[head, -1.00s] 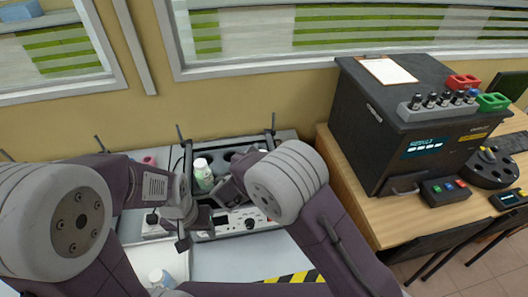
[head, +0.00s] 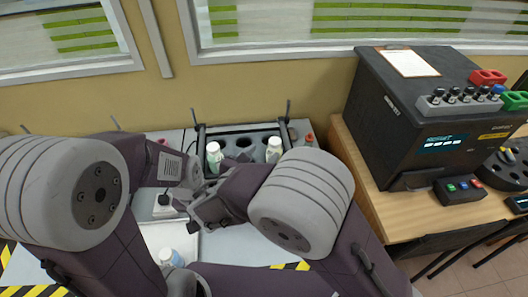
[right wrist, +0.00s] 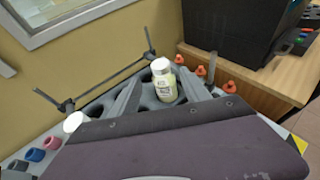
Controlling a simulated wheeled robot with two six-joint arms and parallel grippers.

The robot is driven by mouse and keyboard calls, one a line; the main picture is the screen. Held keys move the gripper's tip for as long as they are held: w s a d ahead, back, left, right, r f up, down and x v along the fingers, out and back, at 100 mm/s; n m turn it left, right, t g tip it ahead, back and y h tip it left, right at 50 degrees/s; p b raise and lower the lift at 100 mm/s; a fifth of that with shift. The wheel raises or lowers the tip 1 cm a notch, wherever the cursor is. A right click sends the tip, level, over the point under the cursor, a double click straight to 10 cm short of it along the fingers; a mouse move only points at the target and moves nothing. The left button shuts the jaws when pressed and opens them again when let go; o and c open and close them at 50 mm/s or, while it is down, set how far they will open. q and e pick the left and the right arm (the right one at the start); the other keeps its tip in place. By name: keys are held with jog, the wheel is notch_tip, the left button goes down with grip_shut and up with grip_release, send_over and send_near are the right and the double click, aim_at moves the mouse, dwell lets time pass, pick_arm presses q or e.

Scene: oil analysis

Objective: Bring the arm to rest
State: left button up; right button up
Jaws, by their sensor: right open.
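My right gripper (head: 208,208) is open and empty in the head view, low in front of the rack. In the right wrist view its two fingers (right wrist: 160,98) are spread, with a white-capped bottle (right wrist: 163,80) showing beyond and between them. That bottle (head: 274,150) stands at the right of the dark rack (head: 245,130). A second white-capped bottle (head: 214,157) stands at the rack's left. My left arm comes in from the left, its wrist (head: 172,168) close beside the right gripper. I cannot make out the left fingers' opening.
A third bottle (head: 170,258) stands on the pale surface at the front, partly hidden by my arm. A black analyser box (head: 410,115) sits on the wooden table (head: 375,205) at right.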

jog(key=shift+w+d, duration=0.1)
jog(key=w+d+r+m+g+h, duration=0.1)
jog(key=w+d+m+g+h, duration=0.2)
jog(key=d, duration=0.7)
jog(key=d+r+m+g+h, duration=0.2)
jog(key=d+m, duration=0.2)
jog(key=d, duration=0.7)
jog(key=s+d+f+m+g+y, duration=0.2)
jog(key=s+d+f+m+g, duration=0.2)
jog(key=s+d+m, duration=0.25)
jog(key=s+d+f+m+g+y, duration=0.1)
jog(key=s+d+f+m+g, duration=0.35)
jog(key=s, duration=0.35)
jog(key=s+a+f+m+t+y, duration=0.1)
jog(key=a+f+m+y, duration=0.1)
jog(key=a+m, duration=0.3)
jog(key=s+a+f+m+y, duration=0.1)
jog(key=a+f+m+y, duration=0.1)
jog(key=a+m+y, duration=0.3)
jog(key=m, duration=0.4)
jog(key=shift+s+f+t, duration=0.35)
